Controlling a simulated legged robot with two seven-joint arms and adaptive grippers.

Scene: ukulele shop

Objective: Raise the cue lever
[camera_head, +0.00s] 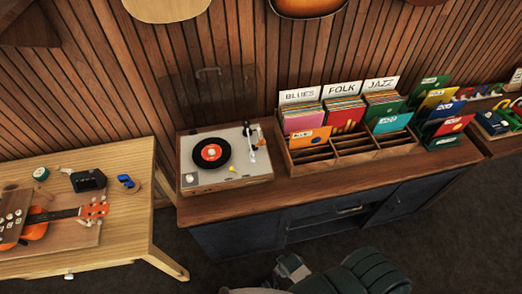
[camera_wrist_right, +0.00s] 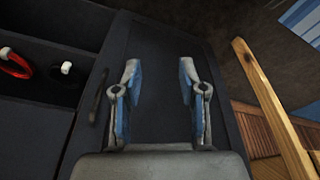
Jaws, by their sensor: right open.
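The turntable (camera_head: 188,158) sits on the wooden top of a dark cabinet, its clear lid raised behind it. A black record with a red label (camera_head: 211,152) lies on its platter. The tonearm (camera_head: 252,146) is at the right of the deck; the cue lever is too small to make out there. My right gripper (camera_head: 292,268) is low in front of the cabinet, well apart from the turntable. In the right wrist view my right gripper (camera_wrist_right: 158,78) is open and empty, facing the dark cabinet front (camera_wrist_right: 155,110). My left gripper is out of view.
A wooden crate (camera_head: 316,164) of records marked BLUES, FOLK and JAZZ stands right of the turntable. At left, a pale wooden table (camera_head: 120,160) holds an orange ukulele (camera_head: 70,214) and small items. The cabinet top in front of the turntable is clear.

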